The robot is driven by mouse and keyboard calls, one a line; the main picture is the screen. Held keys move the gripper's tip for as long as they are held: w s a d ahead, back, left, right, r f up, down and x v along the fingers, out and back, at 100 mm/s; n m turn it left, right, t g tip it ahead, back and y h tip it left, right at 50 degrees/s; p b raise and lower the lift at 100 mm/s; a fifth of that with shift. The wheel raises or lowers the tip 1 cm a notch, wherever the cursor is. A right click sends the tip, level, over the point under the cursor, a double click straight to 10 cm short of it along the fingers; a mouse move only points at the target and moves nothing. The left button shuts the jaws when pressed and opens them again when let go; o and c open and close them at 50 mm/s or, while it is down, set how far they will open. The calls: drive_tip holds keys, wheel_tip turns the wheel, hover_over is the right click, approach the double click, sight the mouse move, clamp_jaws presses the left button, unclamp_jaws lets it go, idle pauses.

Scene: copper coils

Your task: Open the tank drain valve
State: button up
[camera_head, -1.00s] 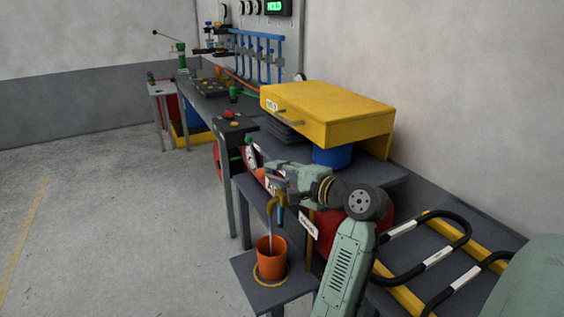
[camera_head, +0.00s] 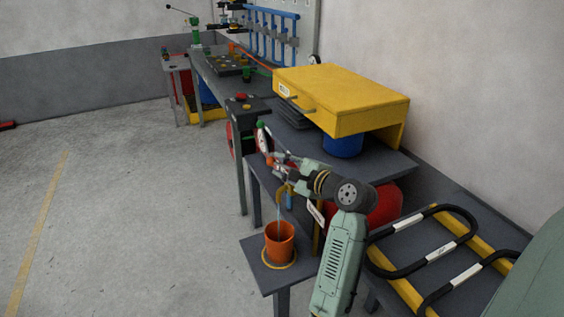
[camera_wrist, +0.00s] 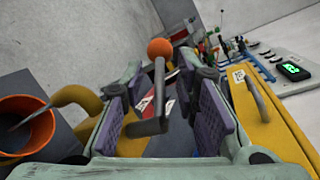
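The drain valve's grey lever (camera_wrist: 159,90) with an orange ball knob (camera_wrist: 160,47) stands between my gripper's purple finger pads in the wrist view. My gripper (camera_wrist: 160,112) is open, with visible space beside the lever. In the head view my gripper (camera_head: 284,168) is near the orange knob (camera_head: 270,160). A yellow curved spout (camera_head: 281,190) points down over an orange bucket (camera_head: 280,248). A thin pale stream runs from the spout into the bucket. The red tank (camera_head: 386,206) is partly hidden behind my arm. The valve body is mostly hidden.
The bucket stands on a low grey shelf (camera_head: 255,262). A yellow drawer box (camera_head: 342,92) sits on the bench above, close to my gripper. Black bar handles (camera_head: 430,255) are at right. The floor (camera_head: 130,220) at left is clear.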

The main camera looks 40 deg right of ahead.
drive_tip(key=shift+w+f, duration=0.1)
drive_tip(key=shift+w, duration=0.35)
drive_tip(key=shift+c, duration=0.3)
clamp_jaws()
